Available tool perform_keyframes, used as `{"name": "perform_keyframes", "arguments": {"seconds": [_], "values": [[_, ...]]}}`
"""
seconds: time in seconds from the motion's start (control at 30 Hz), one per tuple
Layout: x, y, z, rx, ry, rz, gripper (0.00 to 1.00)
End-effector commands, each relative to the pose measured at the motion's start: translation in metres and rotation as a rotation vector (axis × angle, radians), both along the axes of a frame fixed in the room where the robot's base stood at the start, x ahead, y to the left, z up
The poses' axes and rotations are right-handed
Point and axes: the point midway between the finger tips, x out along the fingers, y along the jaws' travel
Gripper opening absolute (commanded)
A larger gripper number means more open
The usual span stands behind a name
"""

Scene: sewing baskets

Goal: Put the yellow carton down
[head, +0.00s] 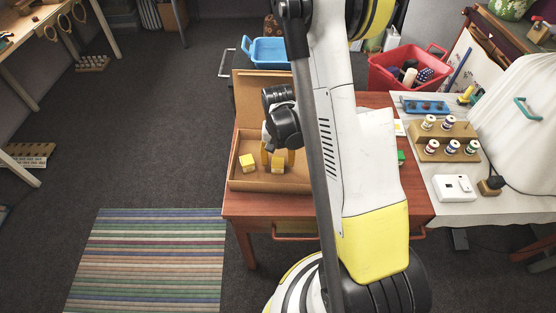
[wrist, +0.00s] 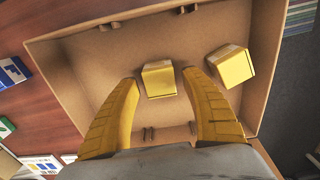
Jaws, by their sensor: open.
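Two yellow cartons are in an open cardboard box (head: 240,182). One carton (wrist: 158,80) lies on the box floor between my fingertips in the wrist view; it also shows under my gripper in the head view (head: 278,166). The other carton (wrist: 229,66) is beside it, tilted in the wrist view, and shows to its left in the head view (head: 247,163). My gripper (wrist: 158,78) is open, with its yellow fingers reaching down into the box on both sides of the first carton. I cannot tell whether either finger touches it.
The box stands on a reddish wooden table (head: 290,211), with its flap up at the back. A blue basket (head: 265,51) and a red basket (head: 385,78) are behind. A white table (head: 425,175) with spools (head: 428,122) is on the right.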

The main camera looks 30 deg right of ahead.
Motion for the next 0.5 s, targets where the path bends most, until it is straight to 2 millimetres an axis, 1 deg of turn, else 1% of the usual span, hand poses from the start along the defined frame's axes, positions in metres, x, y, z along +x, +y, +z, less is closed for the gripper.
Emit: {"name": "perform_keyframes", "arguments": {"seconds": [0.03,0.3,0.4,0.5], "values": [[0.000,0.000,0.012,0.000,0.000,0.000,0.55],[-0.001,0.000,0.075,0.000,0.000,0.000,0.55],[-0.001,0.000,0.094,0.000,0.000,0.000,0.55],[0.000,0.000,0.107,0.000,0.000,0.000,0.55]]}}
